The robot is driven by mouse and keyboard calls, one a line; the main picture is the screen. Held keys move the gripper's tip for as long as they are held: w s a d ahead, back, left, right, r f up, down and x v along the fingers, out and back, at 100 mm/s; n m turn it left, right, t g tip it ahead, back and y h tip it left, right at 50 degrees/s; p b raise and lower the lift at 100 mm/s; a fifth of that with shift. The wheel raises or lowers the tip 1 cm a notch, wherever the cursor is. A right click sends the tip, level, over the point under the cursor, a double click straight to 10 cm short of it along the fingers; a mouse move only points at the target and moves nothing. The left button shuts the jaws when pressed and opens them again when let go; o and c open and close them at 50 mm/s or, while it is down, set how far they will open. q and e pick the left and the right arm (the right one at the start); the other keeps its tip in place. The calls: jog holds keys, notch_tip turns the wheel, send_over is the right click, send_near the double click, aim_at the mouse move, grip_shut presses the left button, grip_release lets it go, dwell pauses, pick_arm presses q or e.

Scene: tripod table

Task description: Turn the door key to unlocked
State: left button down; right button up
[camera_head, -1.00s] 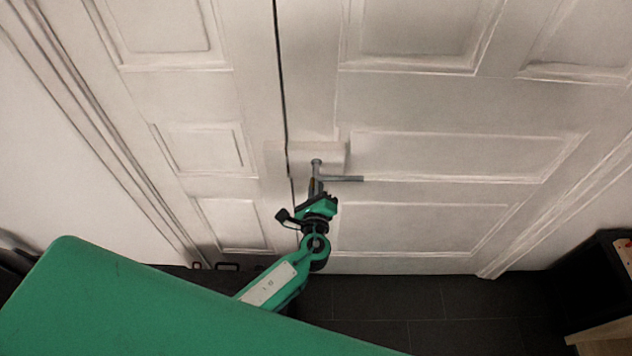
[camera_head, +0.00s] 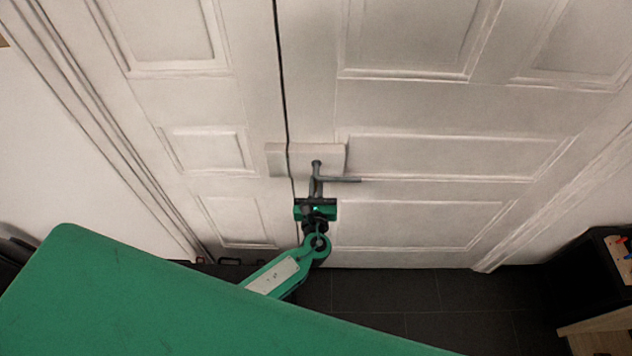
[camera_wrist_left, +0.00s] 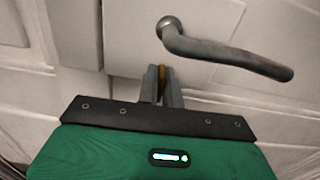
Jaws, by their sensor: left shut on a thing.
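The white double door (camera_head: 420,105) is closed, with a dark vertical seam left of the lever handle (camera_head: 345,179). The grey lever handle also shows in the left wrist view (camera_wrist_left: 228,53), above and right of my fingers. My left gripper (camera_head: 312,189) is just below the handle's base, close to the door. In the left wrist view its two grey fingers (camera_wrist_left: 161,80) are closed on a thin brass-coloured piece, the door key (camera_wrist_left: 162,75). The fingers cover most of the key, and the keyhole is hidden. My right gripper is not in view.
A pale lock block (camera_head: 278,157) sits across the seam behind the handle. The lever extends to the right, close above the gripper. A dark cabinet (camera_head: 580,275) stands at the far right. Dark floor tiles (camera_head: 370,300) in front of the door are clear.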

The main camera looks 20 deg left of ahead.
pick_arm(q)
jog(key=shift+m, duration=0.3)
jog(key=c, duration=1.6)
grip_release()
jog(key=shift+s+d+f, duration=0.15)
jog(key=shift+s, duration=0.3)
jog(key=shift+b+v, duration=1.8)
jog(key=shift+v, duration=4.65)
